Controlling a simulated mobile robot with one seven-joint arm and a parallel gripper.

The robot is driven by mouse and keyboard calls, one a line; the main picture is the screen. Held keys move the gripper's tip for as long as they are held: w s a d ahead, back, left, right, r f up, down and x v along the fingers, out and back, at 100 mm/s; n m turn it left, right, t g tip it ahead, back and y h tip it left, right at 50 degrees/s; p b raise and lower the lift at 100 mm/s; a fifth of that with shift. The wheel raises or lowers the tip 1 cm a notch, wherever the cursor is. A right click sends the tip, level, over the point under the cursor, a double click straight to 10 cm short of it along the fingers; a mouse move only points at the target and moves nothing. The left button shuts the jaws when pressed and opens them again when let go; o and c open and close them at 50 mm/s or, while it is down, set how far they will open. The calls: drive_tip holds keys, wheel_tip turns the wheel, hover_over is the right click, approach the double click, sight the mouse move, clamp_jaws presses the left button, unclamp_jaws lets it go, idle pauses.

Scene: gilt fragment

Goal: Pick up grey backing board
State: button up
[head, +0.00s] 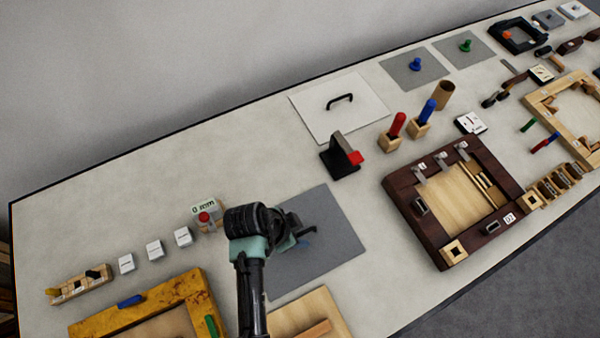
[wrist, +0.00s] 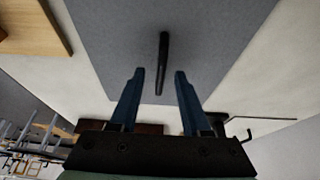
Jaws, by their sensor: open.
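The grey backing board (head: 335,255) lies flat on the table, partly covered by my arm in the head view. In the wrist view the grey board (wrist: 105,35) fills the upper middle, with a dark upright handle bar (wrist: 163,60) seen nearly end to end. My gripper (head: 304,238) is over the board in the head view. In the wrist view my gripper (wrist: 158,73) is open, with its two blue fingers on either side of the handle's lower end in the picture. Nothing is held. Whether the fingers touch the handle cannot be told.
A wooden panel (head: 308,313) lies close to the grey board's front edge. A yellow wooden frame (head: 185,290) is at front left, and a dark wooden frame (head: 400,190) to the right. A black block with red (head: 340,160) and a white handled board (head: 315,115) stand behind.

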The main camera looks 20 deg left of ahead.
clamp_jaws()
idle(1.4)
